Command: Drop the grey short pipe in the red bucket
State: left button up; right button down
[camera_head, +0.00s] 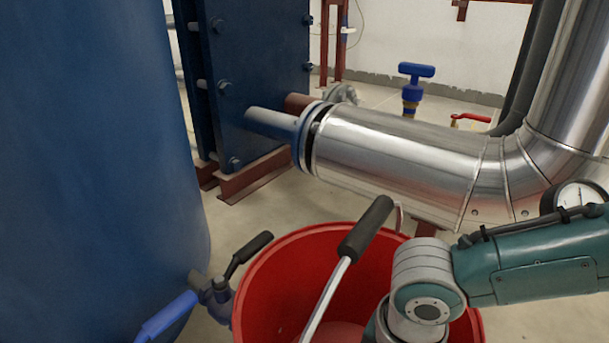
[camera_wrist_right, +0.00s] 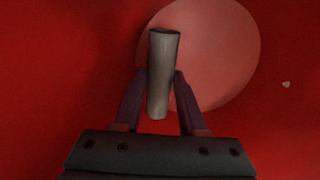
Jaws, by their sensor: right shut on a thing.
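The red bucket (camera_head: 262,300) stands on the floor at the bottom middle of the head view, its open top facing up. Its metal bail with a black grip (camera_head: 368,226) stands up over the opening. In the right wrist view, my right gripper (camera_wrist_right: 163,82) is shut on the grey short pipe (camera_wrist_right: 163,65), a plain cylinder gripped between the two fingers. Red wall (camera_wrist_right: 60,70) and the paler round bottom (camera_wrist_right: 225,60) of the bucket fill the background behind the pipe. In the head view my right arm reaches over the bucket and hides the gripper and pipe. My left gripper is not in view.
A large blue tank (camera_head: 90,130) and a blue-handled valve (camera_head: 215,290) are left of the bucket. Behind it runs a shiny clad pipe (camera_head: 400,155) from the blue plate exchanger (camera_head: 245,80). A pressure gauge (camera_head: 578,195) is at the right, close to my arm.

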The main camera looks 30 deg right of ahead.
jog(key=shift+f, duration=0.55)
jog(key=shift+c, duration=2.3)
grip_release()
jog(key=shift+r, duration=0.35)
notch_tip(320, 180, up, 13)
jog(key=p, duration=1.1)
jog(key=shift+f, duration=0.2)
